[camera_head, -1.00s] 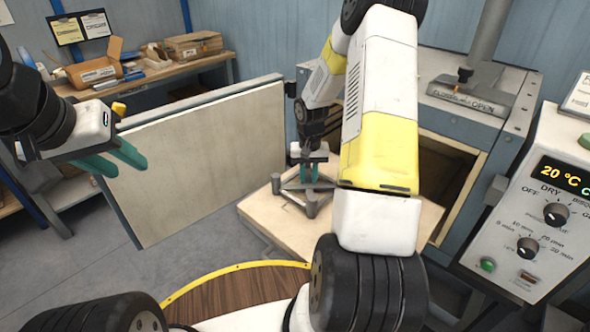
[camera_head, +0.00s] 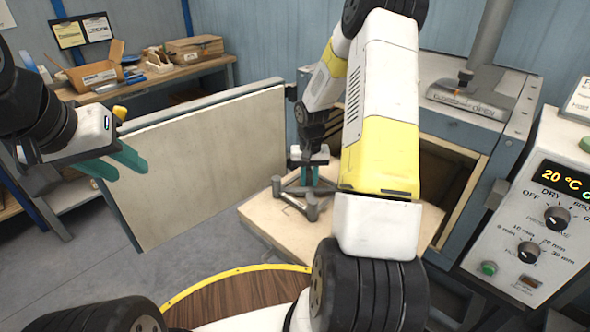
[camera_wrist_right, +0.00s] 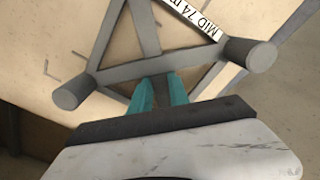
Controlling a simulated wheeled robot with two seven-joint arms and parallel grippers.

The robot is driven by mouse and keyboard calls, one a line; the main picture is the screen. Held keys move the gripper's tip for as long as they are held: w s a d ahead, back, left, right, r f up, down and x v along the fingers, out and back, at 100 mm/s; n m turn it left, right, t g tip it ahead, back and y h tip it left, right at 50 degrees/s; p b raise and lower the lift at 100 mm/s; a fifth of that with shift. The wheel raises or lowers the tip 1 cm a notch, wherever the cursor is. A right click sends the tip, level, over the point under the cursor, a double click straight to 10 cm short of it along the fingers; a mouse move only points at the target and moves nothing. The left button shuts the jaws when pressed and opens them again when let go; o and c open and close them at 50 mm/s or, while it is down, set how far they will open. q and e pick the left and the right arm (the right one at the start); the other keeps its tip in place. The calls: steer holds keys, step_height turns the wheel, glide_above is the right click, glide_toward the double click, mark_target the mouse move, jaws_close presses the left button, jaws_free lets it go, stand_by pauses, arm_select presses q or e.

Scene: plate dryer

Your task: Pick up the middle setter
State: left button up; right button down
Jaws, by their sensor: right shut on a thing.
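The middle setter (camera_head: 290,190) is a grey three-armed frame with short round posts, at the front of the kiln's pale shelf. In the right wrist view the setter (camera_wrist_right: 120,71) carries a white label reading "MID 74 m", cut off by the frame edge. My right gripper (camera_head: 309,180) points down at the setter; its teal fingers (camera_wrist_right: 161,92) are shut on one of the setter's bars. I cannot tell whether the posts touch the shelf or hang just above it. My left gripper (camera_head: 127,164) is open and empty, in front of the open door, far from the setter.
The pale shelf (camera_head: 262,222) sticks out of the kiln opening (camera_head: 445,175). The open door (camera_head: 205,165) stands left of it. A control panel (camera_head: 535,225) reading 20 °C is at the right. A workbench with boxes (camera_head: 95,75) is at the back left.

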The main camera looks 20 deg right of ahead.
mark_target(309, 184)
steer(key=shift+w+r, duration=0.1)
steer(key=shift+r, duration=0.6)
step_height(309, 184, up, 2)
steer(key=shift+r, duration=0.15)
steer(key=s+d, duration=0.1)
steer(key=s, duration=0.4)
steer(key=s+d, duration=0.2)
steer(key=s, duration=0.2)
steer(key=s+d+r, duration=0.1)
steer(key=s+d, duration=0.1)
steer(key=s, duration=0.3)
steer(key=shift+s+d+r, duration=0.1)
steer(key=shift+s+d, duration=0.1)
steer(key=shift+s, duration=0.1)
steer(key=shift+s+d+r, duration=0.1)
steer(key=shift+s+r, duration=0.05)
steer(key=shift+r, duration=0.15)
step_height(309, 184, up, 6)
steer(key=shift+r, duration=0.15)
steer(key=shift+s, duration=0.15)
